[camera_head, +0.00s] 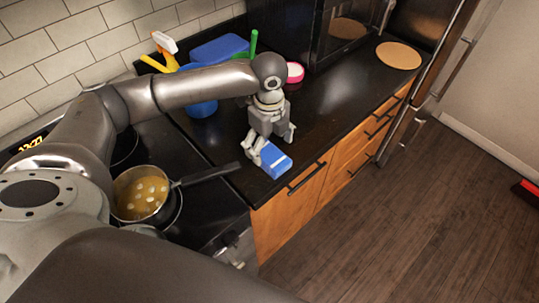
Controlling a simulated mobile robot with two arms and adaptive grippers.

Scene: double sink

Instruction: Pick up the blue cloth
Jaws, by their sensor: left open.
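The blue cloth (272,161) looks like a small folded blue block with a pale edge. It lies on the black counter (333,105) close to the front edge, above the wooden drawers. My left gripper (270,147) is open and points down just above and behind the cloth. One finger is at the cloth's left end and the other is beyond its far right side. I cannot tell whether the fingers touch it. My right gripper is not in view.
A pot (141,193) with yellow contents stands on the stove, its handle (211,174) reaching toward the cloth. Blue containers, a spray bottle (164,43) and a pink-rimmed tub (295,72) stand behind my arm. A round board (398,55) lies at the right. The counter right of the cloth is clear.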

